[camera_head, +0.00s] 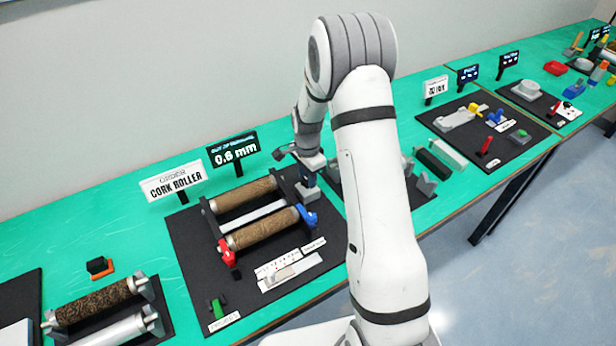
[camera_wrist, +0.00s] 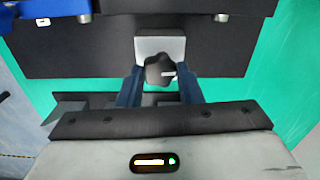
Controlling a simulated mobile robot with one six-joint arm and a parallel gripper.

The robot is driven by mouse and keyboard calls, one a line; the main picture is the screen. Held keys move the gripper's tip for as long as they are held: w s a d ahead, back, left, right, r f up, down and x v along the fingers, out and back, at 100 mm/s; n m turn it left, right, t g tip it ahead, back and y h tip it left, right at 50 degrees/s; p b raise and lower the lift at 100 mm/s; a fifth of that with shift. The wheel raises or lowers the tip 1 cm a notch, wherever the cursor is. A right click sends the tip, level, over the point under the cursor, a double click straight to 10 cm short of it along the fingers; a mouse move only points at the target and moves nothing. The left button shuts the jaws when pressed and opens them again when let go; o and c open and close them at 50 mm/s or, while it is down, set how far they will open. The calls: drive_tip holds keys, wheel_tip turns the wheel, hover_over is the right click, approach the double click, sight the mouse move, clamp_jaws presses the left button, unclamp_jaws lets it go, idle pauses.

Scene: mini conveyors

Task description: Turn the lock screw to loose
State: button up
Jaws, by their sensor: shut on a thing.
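The lock screw (camera_wrist: 158,72) is a dark lobed knob with a short white mark pointing right, in the middle of the wrist view. It sits at a light grey block (camera_wrist: 150,46) on a dark part. My gripper (camera_wrist: 162,78) has one dark blue finger on each side of the knob and is shut on it. In the head view my gripper (camera_head: 308,168) is at the back right end of the cork roller station, whose front cork roller (camera_head: 262,229) shows. I cannot make out the lock screw there.
A blue knob (camera_head: 307,217) and a red clamp (camera_head: 228,256) flank the front roller. A sign reading 0.6 mm (camera_head: 236,150) and a CORK ROLLER sign (camera_head: 174,181) stand behind. Other boards with parts lie along the green table on both sides.

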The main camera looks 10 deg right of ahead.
drive_tip(key=n+b, duration=0.3)
drive_tip(key=n, duration=0.2)
drive_tip(key=shift+w+b, duration=0.15)
drive_tip(key=shift+b, duration=0.2)
drive_tip(key=n+b, duration=0.3)
drive_tip(key=n, duration=0.2)
drive_tip(key=n+b, duration=0.2)
drive_tip(key=n, duration=0.3)
drive_tip(key=shift+r+n, duration=0.1)
drive_tip(key=shift+n, duration=0.3)
drive_tip(key=n+b, duration=0.1)
drive_tip(key=n, duration=0.4)
drive_tip(key=shift+r+n, duration=0.1)
drive_tip(key=shift+n, duration=0.2)
drive_tip(key=o, duration=0.7)
drive_tip(key=shift+c, duration=0.2)
drive_tip(key=o, duration=0.3)
